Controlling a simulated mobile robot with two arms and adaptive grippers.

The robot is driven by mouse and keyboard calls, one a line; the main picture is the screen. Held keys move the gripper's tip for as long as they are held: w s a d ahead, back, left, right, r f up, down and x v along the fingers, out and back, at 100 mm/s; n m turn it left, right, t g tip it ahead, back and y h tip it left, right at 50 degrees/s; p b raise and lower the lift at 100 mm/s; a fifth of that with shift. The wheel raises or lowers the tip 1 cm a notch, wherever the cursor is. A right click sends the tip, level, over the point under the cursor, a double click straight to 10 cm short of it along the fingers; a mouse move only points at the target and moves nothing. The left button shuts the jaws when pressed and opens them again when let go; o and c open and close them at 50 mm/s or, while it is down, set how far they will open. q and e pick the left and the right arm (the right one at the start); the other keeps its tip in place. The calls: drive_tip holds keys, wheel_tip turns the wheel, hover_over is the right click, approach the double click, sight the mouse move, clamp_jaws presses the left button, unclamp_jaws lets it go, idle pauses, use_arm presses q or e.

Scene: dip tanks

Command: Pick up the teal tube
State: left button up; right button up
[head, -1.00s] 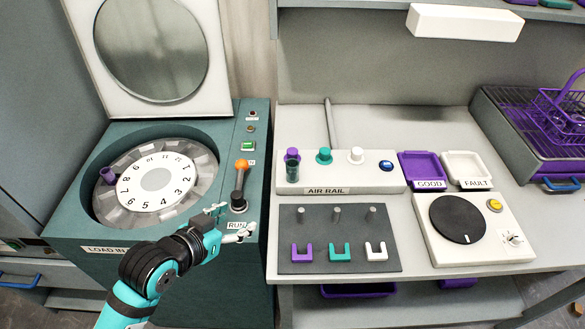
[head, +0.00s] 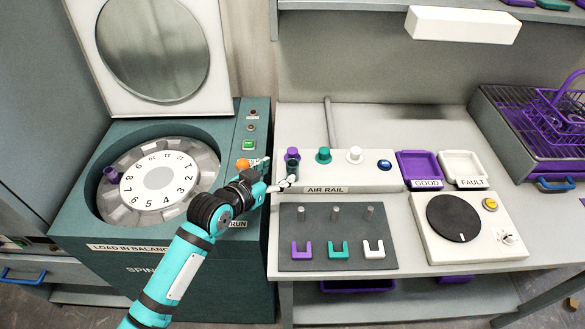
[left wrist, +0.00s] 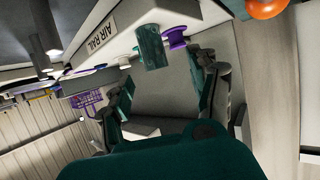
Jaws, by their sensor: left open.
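The teal tube (head: 292,164) is dark and see-through. It stands upright at the left end of the air rail (head: 350,178), in front of a purple knob (head: 292,152). My left gripper (head: 276,174) is open and empty just left of the tube, its fingers pointing toward it. In the left wrist view the tube (left wrist: 152,47) lies ahead of the open fingers (left wrist: 165,74), beyond their tips. I cannot tell whether a finger touches it. My right gripper is not in view.
An orange-topped lever (head: 243,164) stands close behind my left gripper. Teal (head: 323,154) and white (head: 356,154) knobs sit further along the rail. A dark board with pegs (head: 300,225) lies in front. The spinner (head: 160,180) at left has its lid up.

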sight(289, 169)
use_arm(q)
drive_tip(key=x, duration=0.2)
drive_tip(key=p+x, duration=0.1)
drive_tip(key=x, duration=0.1)
drive_tip(key=shift+s+d, duration=0.15)
drive_tip(key=shift+d, duration=0.2)
drive_tip(key=shift+w+d+f, duration=0.25)
drive_tip(key=shift+w+f, duration=0.1)
drive_tip(key=shift+w, duration=0.05)
drive_tip(key=c, duration=1.2)
